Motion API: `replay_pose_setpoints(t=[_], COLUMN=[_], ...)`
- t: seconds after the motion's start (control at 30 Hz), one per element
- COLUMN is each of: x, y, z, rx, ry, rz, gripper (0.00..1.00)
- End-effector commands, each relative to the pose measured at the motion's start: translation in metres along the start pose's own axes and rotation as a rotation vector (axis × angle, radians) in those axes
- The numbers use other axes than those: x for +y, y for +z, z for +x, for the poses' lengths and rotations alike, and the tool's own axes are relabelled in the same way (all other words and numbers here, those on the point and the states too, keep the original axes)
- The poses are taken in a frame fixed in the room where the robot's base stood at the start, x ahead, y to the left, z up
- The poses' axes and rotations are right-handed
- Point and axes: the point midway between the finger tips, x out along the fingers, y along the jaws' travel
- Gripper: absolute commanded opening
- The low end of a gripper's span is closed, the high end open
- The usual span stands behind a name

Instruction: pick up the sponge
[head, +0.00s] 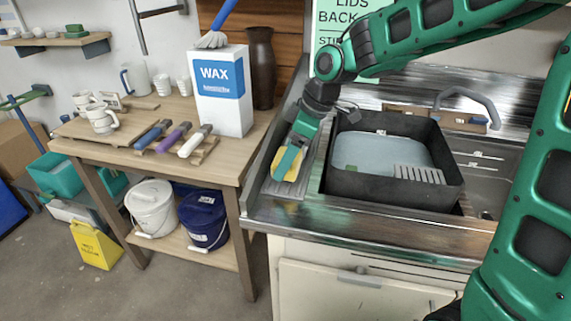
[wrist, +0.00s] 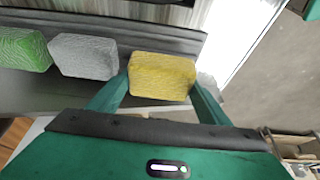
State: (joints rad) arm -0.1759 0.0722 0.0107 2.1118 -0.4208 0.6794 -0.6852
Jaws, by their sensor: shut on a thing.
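A yellow sponge (wrist: 162,77) sits between the two fingers of my gripper (wrist: 160,88) in the wrist view. My gripper is shut on it, with one finger at each side. In the head view my gripper (head: 289,168) points down over the left part of the sink counter, and the yellow sponge (head: 291,166) shows at its fingers. A grey sponge (wrist: 84,56) and a green sponge (wrist: 24,48) lie in a row to the left in the wrist view. I cannot tell whether the yellow sponge still touches the surface under it.
A black basin (head: 340,184) with pale liquid and a grey grate stands in the sink, right of my gripper. A wooden table (head: 240,158) at left holds a wax box (head: 222,105), brushes and mugs. Buckets (head: 203,218) stand on its lower shelf.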

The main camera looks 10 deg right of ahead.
Motion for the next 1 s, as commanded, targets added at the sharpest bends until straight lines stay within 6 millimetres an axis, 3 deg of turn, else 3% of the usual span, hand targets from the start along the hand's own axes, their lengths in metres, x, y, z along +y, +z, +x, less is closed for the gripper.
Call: replay_pose_setpoints(t=[0.1, 0.6, 1.0], x=[-0.002, -0.068, -0.088], y=[-0.011, -0.082, -0.104], z=[-0.019, -0.044, -0.051], rx=[0.003, 0.002, 0.001], ry=[0.002, 0.001, 0.001], rz=[-0.005, -0.004, 0.000], gripper=[0.50, 0.50, 0.50])
